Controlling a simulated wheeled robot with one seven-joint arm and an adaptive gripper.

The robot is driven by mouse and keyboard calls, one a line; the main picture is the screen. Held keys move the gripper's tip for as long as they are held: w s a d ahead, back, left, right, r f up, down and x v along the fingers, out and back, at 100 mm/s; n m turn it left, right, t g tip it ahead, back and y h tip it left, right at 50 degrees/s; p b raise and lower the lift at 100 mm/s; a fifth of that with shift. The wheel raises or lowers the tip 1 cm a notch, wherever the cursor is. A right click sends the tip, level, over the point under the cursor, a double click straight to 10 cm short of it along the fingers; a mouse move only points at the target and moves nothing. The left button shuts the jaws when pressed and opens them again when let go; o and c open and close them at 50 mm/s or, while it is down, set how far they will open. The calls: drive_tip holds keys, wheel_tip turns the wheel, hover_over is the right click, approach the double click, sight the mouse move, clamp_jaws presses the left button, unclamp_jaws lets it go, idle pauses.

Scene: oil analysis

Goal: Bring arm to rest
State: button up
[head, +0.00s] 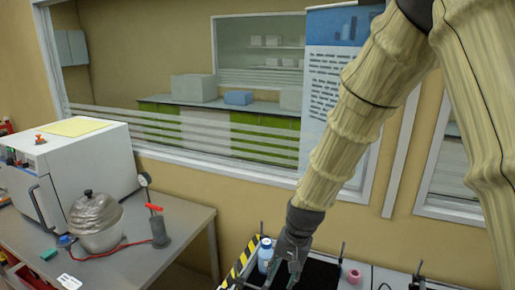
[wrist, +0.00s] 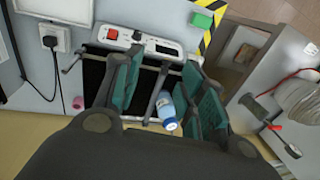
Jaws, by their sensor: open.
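My gripper (head: 290,262) hangs at the lower middle of the head view, at the end of my covered arm. In the wrist view my gripper (wrist: 160,98) has its two green-padded fingers apart, with nothing held between them. In the wrist view the bottle (wrist: 166,110) shows near the right finger, below the fingers on or by a black surface. I cannot tell whether the finger touches it.
A white oven-like box (head: 85,165) and a foil-covered flask (head: 95,222) stand on the grey bench (head: 190,225) at left. A pink item (head: 353,276) lies right of my gripper. A striped edge (head: 240,262) borders the black-topped device. A window wall is behind.

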drive_tip(key=s+d+f+n+h, duration=0.1)
drive_tip(key=s+d+f, duration=0.35)
drive_tip(key=f, duration=0.55)
drive_tip(key=s+d+f, duration=0.4)
drive_tip(key=s+f, duration=0.1)
drive_tip(key=f, duration=0.5)
drive_tip(key=s+d+f+n, duration=0.1)
drive_tip(key=s+d+f, duration=0.1)
drive_tip(key=s+f, duration=0.35)
drive_tip(key=s+d+f+n+g+h, duration=0.1)
drive_tip(key=s+d+f, duration=0.2)
drive_tip(key=s, duration=0.6)
drive_tip(key=s+d+f+n, duration=0.1)
drive_tip(key=s+d+f, duration=0.1)
drive_tip(key=s+f, duration=0.4)
wheel_tip(320, 180, down, 14)
drive_tip(key=s+b, duration=0.1)
drive_tip(key=b, duration=1.4)
drive_tip(key=shift+s+d+r, duration=0.2)
drive_tip(key=shift+c, duration=0.6)
